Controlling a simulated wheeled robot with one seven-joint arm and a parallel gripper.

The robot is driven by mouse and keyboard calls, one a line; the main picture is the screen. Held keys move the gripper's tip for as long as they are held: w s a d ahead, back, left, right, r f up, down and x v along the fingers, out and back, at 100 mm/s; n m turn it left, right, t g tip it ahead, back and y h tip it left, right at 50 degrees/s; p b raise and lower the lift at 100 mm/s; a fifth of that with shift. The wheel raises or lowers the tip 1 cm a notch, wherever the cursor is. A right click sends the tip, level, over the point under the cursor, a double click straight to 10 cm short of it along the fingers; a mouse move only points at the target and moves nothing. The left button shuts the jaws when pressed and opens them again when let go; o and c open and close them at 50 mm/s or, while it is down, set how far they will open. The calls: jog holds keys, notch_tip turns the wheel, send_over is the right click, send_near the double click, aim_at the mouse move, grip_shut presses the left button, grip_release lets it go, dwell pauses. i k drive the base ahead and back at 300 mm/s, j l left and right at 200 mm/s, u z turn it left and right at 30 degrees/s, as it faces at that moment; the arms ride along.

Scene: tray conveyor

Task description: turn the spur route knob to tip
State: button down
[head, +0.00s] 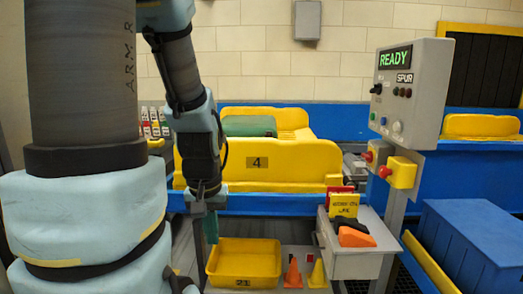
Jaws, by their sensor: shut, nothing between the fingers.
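The grey control panel (421,85) stands at the right on a post. Its display reads READY in green, and a small SPUR label sits below it. A small black knob (377,89) juts from the panel's left side; I take it for the spur route knob, but its pointer and position marks are too small to read. My gripper (211,230) hangs down left of centre, in front of the blue conveyor rail and well to the left of and below the panel. Its fingers are shut and empty.
Red-and-yellow buttons (402,172) stick out below the panel. A grey box (352,262) with an orange wedge and yellow sign stands below them. Tray 4 (230,165) is on the conveyor. A blue crate (478,245) is at right.

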aim_at(377, 88)
jog(key=z, duration=1)
